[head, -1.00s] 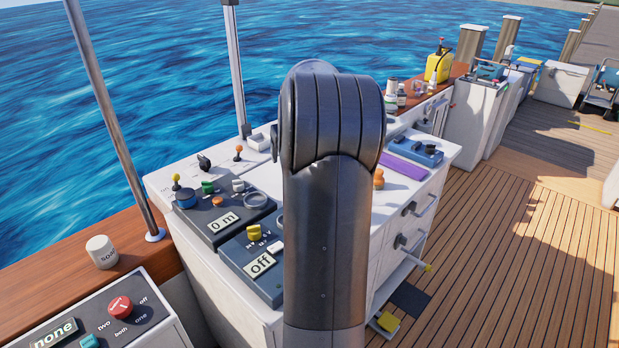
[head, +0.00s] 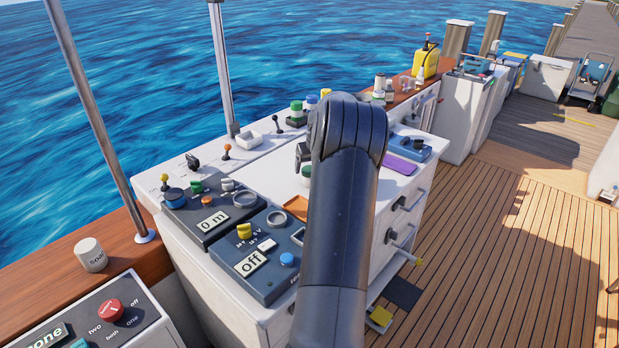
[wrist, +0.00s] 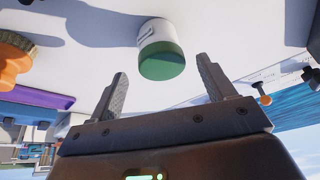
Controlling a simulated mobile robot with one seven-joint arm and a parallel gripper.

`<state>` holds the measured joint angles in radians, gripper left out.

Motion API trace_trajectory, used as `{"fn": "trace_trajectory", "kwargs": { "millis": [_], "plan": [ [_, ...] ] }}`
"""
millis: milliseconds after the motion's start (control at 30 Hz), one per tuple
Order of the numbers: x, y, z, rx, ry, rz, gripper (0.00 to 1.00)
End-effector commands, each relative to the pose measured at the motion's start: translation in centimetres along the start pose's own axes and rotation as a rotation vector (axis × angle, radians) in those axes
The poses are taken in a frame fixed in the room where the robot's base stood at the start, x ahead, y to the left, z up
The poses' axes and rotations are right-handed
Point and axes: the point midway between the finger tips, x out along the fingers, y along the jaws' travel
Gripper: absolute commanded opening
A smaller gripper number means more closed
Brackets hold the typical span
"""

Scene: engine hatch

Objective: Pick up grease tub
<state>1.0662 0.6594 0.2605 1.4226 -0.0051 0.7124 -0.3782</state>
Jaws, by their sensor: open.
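A white tub with a green lid (wrist: 162,58), which looks like the grease tub, stands on the white worktop in the wrist view. Its label is too small to read. The wrist picture appears upside down. My gripper (wrist: 162,68) is open, with one finger on each side of the tub's lid in the picture and a visible gap to both. I cannot tell how far the fingertips are from it in depth. In the head view, a white and green tub (head: 307,171) shows beside my arm, partly covered. My gripper is mostly hidden behind my arm there.
An orange knobbed thing (wrist: 14,62) and a purple flat thing (wrist: 35,98) lie to the left in the wrist view. Dark control panels (head: 265,262) fill the worktop's near left. Green-topped items (head: 296,113) stand farther back. A blue box (head: 418,148) sits at the right.

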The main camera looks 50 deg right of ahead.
Motion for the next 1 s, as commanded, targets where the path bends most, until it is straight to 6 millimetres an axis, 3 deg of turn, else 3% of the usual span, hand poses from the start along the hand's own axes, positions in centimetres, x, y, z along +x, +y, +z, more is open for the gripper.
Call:
{"fn": "trace_trajectory", "kwargs": {
  "millis": [300, 533, 1000],
  "plan": [
    [4.3, -0.3, 0.6, -0.001, -0.001, -0.002, 0.76],
    [4.5, -0.3, 0.6, 0.0, -0.001, -0.001, 0.76],
    [4.5, -0.3, 0.6, 0.0, -0.001, -0.001, 0.38]
  ]
}}
